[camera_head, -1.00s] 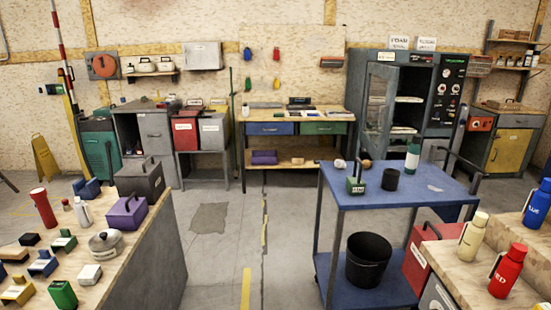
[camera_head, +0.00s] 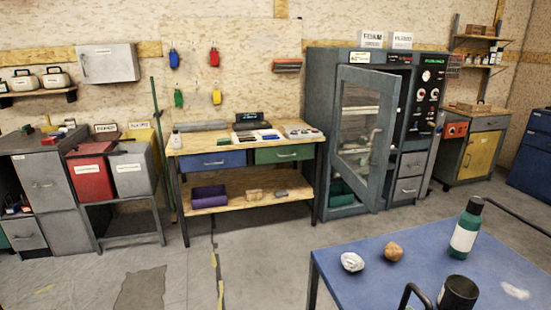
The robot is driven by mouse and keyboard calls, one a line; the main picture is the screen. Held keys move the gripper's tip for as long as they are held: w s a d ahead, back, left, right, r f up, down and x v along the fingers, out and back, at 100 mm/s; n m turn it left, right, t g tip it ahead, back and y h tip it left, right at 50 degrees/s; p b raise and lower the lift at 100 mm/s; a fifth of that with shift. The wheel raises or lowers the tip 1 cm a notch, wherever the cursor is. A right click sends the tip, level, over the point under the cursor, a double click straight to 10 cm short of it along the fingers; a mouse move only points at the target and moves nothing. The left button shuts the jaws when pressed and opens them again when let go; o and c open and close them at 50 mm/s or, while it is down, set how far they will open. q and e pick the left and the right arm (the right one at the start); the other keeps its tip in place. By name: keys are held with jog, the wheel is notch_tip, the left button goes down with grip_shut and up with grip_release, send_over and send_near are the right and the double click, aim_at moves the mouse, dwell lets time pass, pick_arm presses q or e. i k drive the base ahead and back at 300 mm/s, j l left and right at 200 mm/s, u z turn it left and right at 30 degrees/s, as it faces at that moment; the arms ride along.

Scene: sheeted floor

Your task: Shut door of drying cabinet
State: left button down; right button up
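The drying cabinet (camera_head: 324,140) is a tall dark grey unit against the back wall, right of the wooden workbench. Its door (camera_head: 368,135) has a grey frame and a glass pane, and stands open, swung out toward me. A metal handle (camera_head: 375,142) sits on the door's right side. Shelves with light items show dimly behind the glass.
A blue-topped table (camera_head: 420,265) stands in front at lower right, bearing a green bottle (camera_head: 466,228), a dark cup (camera_head: 458,294), a crumpled white ball (camera_head: 352,262) and a brown lump (camera_head: 393,251). The workbench (camera_head: 245,145) is left of the cabinet. Floor (camera_head: 262,265) is clear before it.

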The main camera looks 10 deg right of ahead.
aim_at(370, 193)
jog(key=i+j+z, duration=0.4)
jog(key=i, duration=0.15)
jog(key=i+j+z, duration=0.8)
jog(key=j, duration=0.25)
jog(key=i+j, duration=0.3)
jog(key=i+j+z, duration=0.15)
jog(key=i+j, duration=0.15)
jog(key=j, duration=0.15)
jog(key=i+j, duration=0.25)
jog(key=j, duration=0.15)
jog(key=l+z, duration=0.05)
